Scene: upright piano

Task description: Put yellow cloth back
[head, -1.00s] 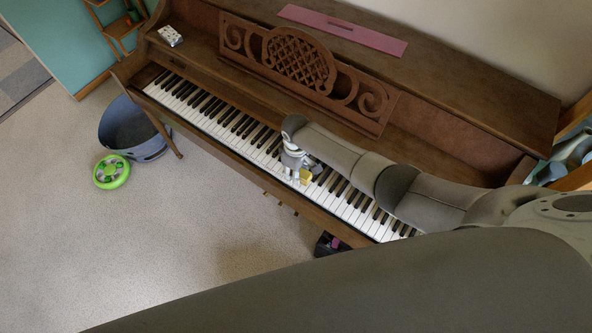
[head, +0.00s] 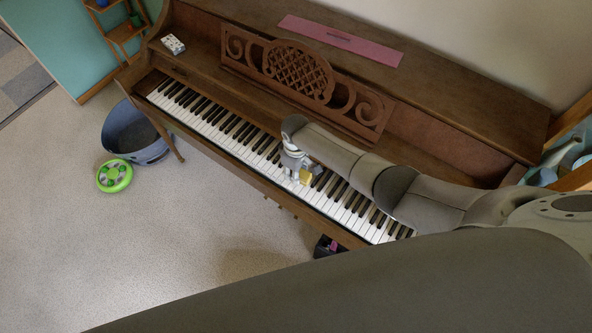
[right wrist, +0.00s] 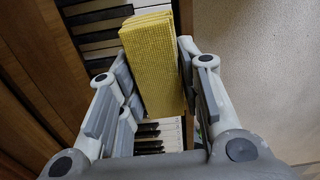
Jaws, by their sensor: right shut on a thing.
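The yellow cloth (head: 306,177) is a small folded, textured block at the piano keys. It also shows large in the right wrist view (right wrist: 152,62), where its layered edge faces up. My right gripper (head: 298,173) is shut on it, with one finger on each side of the cloth. The gripper is over the piano keyboard (head: 228,130), right of its middle. I cannot tell whether the cloth touches the keys. My left gripper is not in view.
The upright piano has a carved music stand (head: 297,72) behind the keys and a pink strip (head: 340,40) on top. A small patterned box (head: 172,44) lies at its left end. A blue-grey bin (head: 131,132) and green round toy (head: 114,175) are on the carpet.

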